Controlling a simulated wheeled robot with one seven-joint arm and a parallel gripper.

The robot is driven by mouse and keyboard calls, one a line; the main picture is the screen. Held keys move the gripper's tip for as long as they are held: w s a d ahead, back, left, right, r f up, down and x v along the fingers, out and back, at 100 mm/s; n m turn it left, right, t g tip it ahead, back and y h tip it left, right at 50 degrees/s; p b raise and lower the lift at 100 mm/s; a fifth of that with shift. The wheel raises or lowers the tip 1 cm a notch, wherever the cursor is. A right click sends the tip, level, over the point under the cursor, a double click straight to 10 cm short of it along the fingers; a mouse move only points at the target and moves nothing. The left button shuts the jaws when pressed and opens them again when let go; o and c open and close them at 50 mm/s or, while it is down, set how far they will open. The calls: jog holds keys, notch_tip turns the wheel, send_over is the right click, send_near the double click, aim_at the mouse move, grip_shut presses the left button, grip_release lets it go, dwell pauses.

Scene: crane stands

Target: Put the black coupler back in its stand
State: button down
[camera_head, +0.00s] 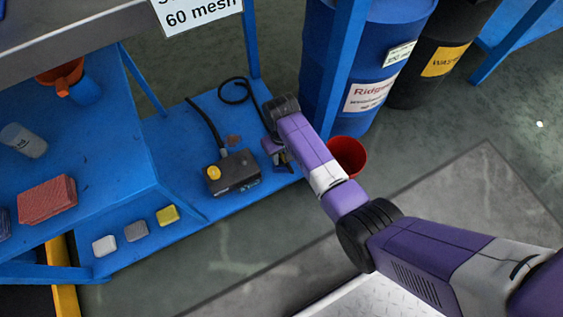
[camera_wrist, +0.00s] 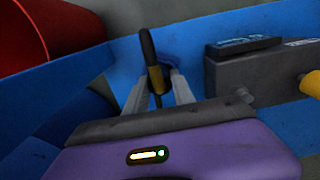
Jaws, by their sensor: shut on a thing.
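My gripper (camera_wrist: 157,78) is shut on a slim dark upright piece with a yellow-brown band, which looks like the black coupler (camera_wrist: 147,48). It stands between the two fingertips, and its lower end is partly hidden by the fingers. In the head view my gripper (camera_head: 277,156) is low over the blue lower shelf, at the right of a grey box (camera_head: 238,174) with a yellow knob (camera_head: 213,173). That box also shows in the wrist view (camera_wrist: 262,77), right of the fingers. I cannot tell for sure which thing is the stand.
A black hose (camera_head: 234,83) loops over the blue shelf (camera_head: 165,140) behind my arm. A red bucket (camera_head: 350,155) stands on the floor just right of my gripper, near a blue drum (camera_head: 385,45). Coloured blocks (camera_head: 136,230) lie at the shelf's front left.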

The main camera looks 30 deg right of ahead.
jog(key=shift+f, duration=0.3)
jog(key=c, duration=1)
grip_release()
notch_tip(320, 180, up, 5)
jog(key=p, duration=0.5)
jog(key=shift+r+p, duration=0.1)
jog(key=shift+p, duration=0.2)
notch_tip(320, 180, up, 8)
jog(key=p, duration=0.4)
jog(key=shift+f, duration=0.2)
